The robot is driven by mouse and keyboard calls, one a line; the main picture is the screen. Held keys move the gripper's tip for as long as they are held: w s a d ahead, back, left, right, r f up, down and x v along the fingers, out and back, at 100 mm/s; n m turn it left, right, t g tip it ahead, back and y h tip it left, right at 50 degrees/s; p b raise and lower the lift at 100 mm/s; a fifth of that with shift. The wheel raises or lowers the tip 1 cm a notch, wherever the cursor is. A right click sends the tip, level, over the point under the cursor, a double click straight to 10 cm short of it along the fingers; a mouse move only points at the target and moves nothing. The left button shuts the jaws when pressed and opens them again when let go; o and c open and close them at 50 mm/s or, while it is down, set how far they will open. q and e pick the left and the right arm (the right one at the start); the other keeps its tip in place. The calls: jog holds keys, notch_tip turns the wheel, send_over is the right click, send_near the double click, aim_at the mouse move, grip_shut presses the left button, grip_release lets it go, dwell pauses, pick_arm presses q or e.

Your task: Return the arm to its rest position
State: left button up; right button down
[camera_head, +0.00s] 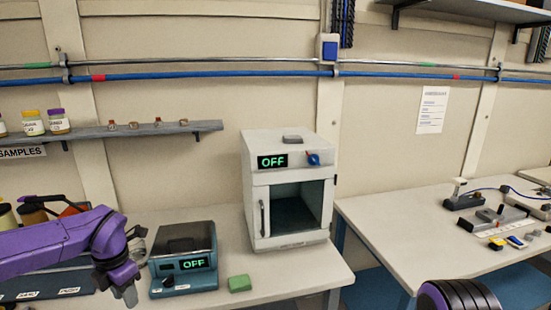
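My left arm, purple, comes in from the left edge over the bench. Its gripper (126,290) points down near the front left of the bench, left of a teal device (183,259) with a lit "OFF" display. The fingers are small and overlap from this angle, so I cannot tell whether they are open or shut. I see nothing held in them. A purple and black rounded part of my own body shows at the bottom right edge. My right gripper is not in view.
A white oven-like box (290,142) with an open front and an "OFF" display stands on the bench (290,272). A green block (239,284) lies in front. Dark trays (40,286) lie under my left arm. A second table (390,222) on the right holds small tools.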

pick_arm(q)
notch_tip(320, 180, down, 9)
jog(key=a+m+t+y, duration=0.1)
jog(key=m+t+y, duration=0.2)
jog(key=m+y, duration=0.2)
jog(key=s+d+f+m+t+b, duration=0.1)
jog(key=s+d+f+m+b, duration=0.1)
jog(key=s+f+m, duration=0.4)
jog(key=s+d+f+m+t+b, duration=0.15)
jog(key=f+m, duration=0.25)
jog(key=f, duration=0.4)
jog(key=s+d+f+m+g+h+b, duration=0.1)
jog(key=s+f+m, duration=0.3)
jog(key=s, duration=0.7)
jog(key=s+d+f+m+g+h+b, duration=0.1)
jog(key=s+f+m+g, duration=0.1)
jog(key=s+f+m, duration=0.3)
jog(key=s+f, duration=0.3)
jog(key=s, duration=0.3)
jog(key=shift+s+d+f, duration=0.15)
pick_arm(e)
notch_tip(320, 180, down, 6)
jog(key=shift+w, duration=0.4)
